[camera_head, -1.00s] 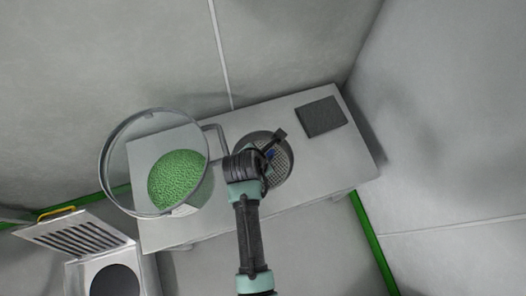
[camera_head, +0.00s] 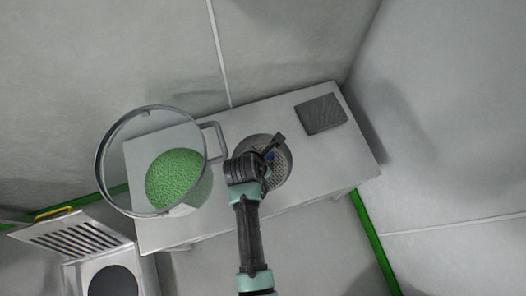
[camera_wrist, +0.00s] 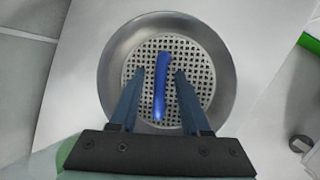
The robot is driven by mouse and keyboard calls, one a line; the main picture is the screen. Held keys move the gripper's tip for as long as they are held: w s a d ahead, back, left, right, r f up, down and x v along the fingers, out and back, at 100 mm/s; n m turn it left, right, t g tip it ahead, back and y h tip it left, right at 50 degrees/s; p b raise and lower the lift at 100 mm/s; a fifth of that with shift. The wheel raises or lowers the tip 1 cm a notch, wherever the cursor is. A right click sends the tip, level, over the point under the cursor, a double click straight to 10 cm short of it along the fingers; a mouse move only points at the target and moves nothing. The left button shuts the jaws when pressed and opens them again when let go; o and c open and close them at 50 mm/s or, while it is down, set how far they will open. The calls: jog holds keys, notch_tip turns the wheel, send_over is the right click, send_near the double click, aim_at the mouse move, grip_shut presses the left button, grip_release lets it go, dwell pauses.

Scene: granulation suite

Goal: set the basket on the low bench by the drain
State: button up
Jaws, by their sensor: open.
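The basket (camera_head: 285,176) is a round metal bowl with a perforated floor and a blue bar-like handle. It sits on a pale grey bench (camera_head: 325,165), right of a large vessel. The wrist view shows the basket (camera_wrist: 215,75) almost whole, with the blue handle (camera_wrist: 160,105) across its middle. My gripper (camera_wrist: 158,73) is open, its two dark fingers on either side of the handle with gaps to it. In the head view my gripper (camera_head: 271,150) is over the basket, and my arm hides its near left part.
A clear-walled vessel (camera_head: 104,165) with green granules (camera_head: 175,178) stands at the bench's left end, a side handle (camera_head: 217,130) towards the basket. A dark grey pad (camera_head: 320,114) lies far right. A slotted grate (camera_head: 72,237) tilts above a dark round opening (camera_head: 112,282) lower left. Walls close behind and right.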

jog(key=p+v, duration=0.5)
jog(key=v, duration=0.7)
jog(key=w+r+m+t+y, duration=0.1)
jog(key=w+r+m+t, duration=0.4)
jog(key=r, duration=0.6)
jog(key=w+a+r+m+t, duration=0.1)
jog(key=w+r+m+t, duration=0.15)
jog(key=w+r, duration=0.65)
jog(key=w+r+m+t+y, duration=0.1)
jog(key=w+r+m+t, duration=0.3)
jog(key=r, duration=0.9)
notch_tip(320, 180, up, 17)
jog(key=s+m+t, duration=0.2)
jog(key=m+t, duration=0.2)
jog(key=m, duration=0.2)
jog(key=s+d+r+m+t, duration=0.1)
jog(key=s+r+m+t, duration=0.2)
jog(key=s+r, duration=0.3)
jog(key=s+d+r+m+t, duration=0.1)
jog(key=s+r+m+t, duration=0.3)
jog(key=r, duration=1)
jog(key=shift+s+d+m, duration=0.4)
jog(key=shift+s+m, duration=0.15)
jog(key=shift+s, duration=0.5)
jog(key=shift+r, duration=0.15)
